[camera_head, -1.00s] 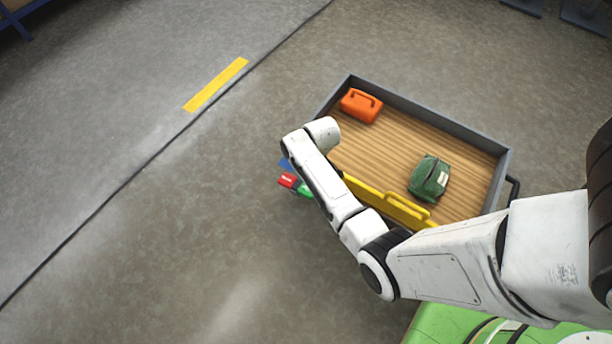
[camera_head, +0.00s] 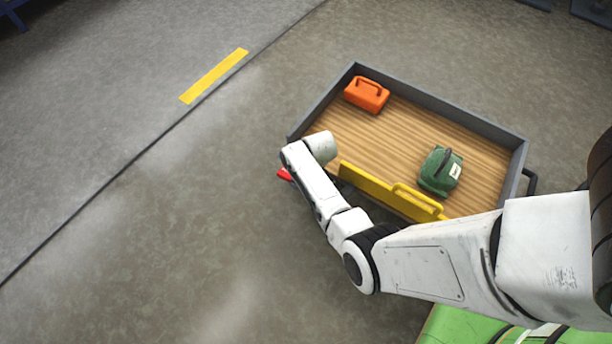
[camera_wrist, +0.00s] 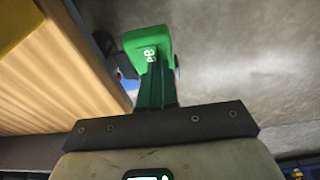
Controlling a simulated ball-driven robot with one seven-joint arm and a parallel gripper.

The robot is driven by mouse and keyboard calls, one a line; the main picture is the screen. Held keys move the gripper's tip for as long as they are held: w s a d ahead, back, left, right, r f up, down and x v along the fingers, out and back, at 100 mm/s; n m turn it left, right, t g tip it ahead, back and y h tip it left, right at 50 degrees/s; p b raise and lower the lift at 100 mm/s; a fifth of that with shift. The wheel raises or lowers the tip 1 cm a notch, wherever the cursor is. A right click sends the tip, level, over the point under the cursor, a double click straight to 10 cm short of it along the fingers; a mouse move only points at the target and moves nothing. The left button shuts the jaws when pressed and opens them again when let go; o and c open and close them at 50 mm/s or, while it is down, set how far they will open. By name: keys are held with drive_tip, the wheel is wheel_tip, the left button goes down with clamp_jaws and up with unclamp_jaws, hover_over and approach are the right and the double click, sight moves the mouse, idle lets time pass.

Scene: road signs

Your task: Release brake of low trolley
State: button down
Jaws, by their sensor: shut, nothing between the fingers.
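The low trolley (camera_head: 430,103) has grey walls, a wooden deck and a yellow front rail; its deck also fills the left of the wrist view (camera_wrist: 60,75). A red piece (camera_head: 284,174), perhaps a brake pedal, shows at its near left corner, partly behind my arm. In the wrist view a green block (camera_wrist: 148,42) with white marks, apparently a pedal, is at the tips of my gripper (camera_wrist: 156,66). My gripper is shut, with nothing between its fingers. Whether it touches the block, I cannot tell. In the head view my arm hides the gripper and the green block.
An orange toolbox (camera_head: 366,95) and a green bag (camera_head: 440,171) lie on the trolley deck. A dark handle (camera_head: 531,180) is at its right end. Floor to the left is clear, with a yellow stripe (camera_head: 213,76).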

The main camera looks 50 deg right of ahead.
drive_tip(key=shift+s+f+t+p, duration=0.2)
drive_tip(key=shift+s+t+p, duration=0.2)
drive_tip(key=shift+t+p, duration=0.15)
idle(0.4)
drive_tip(key=shift+s+f+t, duration=0.1)
drive_tip(key=shift+t, duration=0.15)
drive_tip(key=shift+s+f+t, duration=0.3)
drive_tip(key=shift+f+t, duration=0.05)
drive_tip(key=shift+t, duration=0.35)
drive_tip(key=shift+s+f, duration=0.4)
drive_tip(key=shift+f, duration=0.2)
drive_tip(key=shift+f, duration=0.1)
